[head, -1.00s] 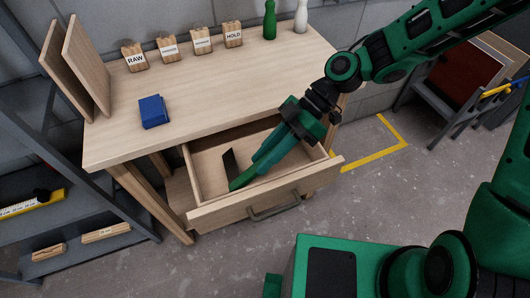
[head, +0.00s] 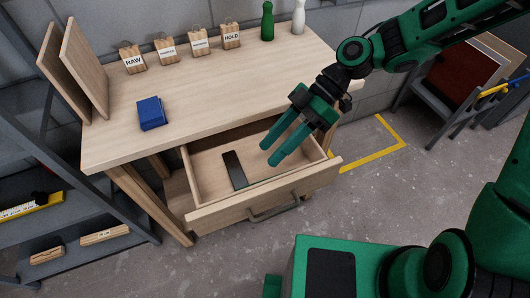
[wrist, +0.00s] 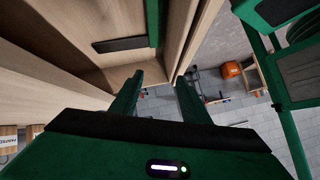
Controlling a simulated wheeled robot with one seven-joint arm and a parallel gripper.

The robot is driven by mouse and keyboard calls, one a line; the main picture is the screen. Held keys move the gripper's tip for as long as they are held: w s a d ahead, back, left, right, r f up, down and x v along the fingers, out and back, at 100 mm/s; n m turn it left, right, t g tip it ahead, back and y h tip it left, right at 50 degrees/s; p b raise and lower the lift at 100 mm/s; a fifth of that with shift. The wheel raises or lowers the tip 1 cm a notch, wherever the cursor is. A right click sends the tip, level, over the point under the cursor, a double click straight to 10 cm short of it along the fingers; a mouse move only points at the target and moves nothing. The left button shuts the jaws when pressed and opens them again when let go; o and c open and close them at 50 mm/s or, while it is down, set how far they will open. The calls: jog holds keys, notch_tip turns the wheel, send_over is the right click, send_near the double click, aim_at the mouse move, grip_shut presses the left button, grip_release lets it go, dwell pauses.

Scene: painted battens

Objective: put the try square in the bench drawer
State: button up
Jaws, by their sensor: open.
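The try square (head: 234,170) lies flat on the floor of the open bench drawer (head: 262,205), left of the middle. Its dark part shows clearly in the head view; its other arm is hard to make out. In the wrist view the dark part (wrist: 122,44) lies against the pale drawer floor, with a narrow greenish strip beside its end. My gripper (head: 270,155) is open and empty, with green fingers. It is above the drawer, to the right of the square and apart from it. Both fingers (wrist: 160,78) show in the wrist view with a gap between them.
The bench top (head: 205,95) holds a blue box (head: 151,113), several labelled wooden blocks (head: 199,42), a green bottle (head: 267,21) and a white bottle (head: 298,16). A grey shelf (head: 75,250) stands at left.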

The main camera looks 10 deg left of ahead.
jog(key=v, duration=0.8)
jog(key=shift+d, duration=0.15)
jog(key=d+f+m+t+h, duration=0.1)
jog(key=d+m+t+h, duration=0.4)
jog(key=d+m, duration=1.35)
jog(key=s+d+r+m+t+h, duration=0.1)
jog(key=s+d+m, duration=0.3)
jog(key=d, duration=0.6)
jog(key=s+d+r+m+h, duration=0.1)
jog(key=s+d+r+m, duration=0.1)
jog(key=s+d+m, duration=0.3)
jog(key=s+d, duration=0.4)
jog(key=d, duration=0.2)
jog(key=shift+r+t, duration=0.35)
jog(key=shift+t, duration=0.05)
jog(key=shift+m, duration=0.25)
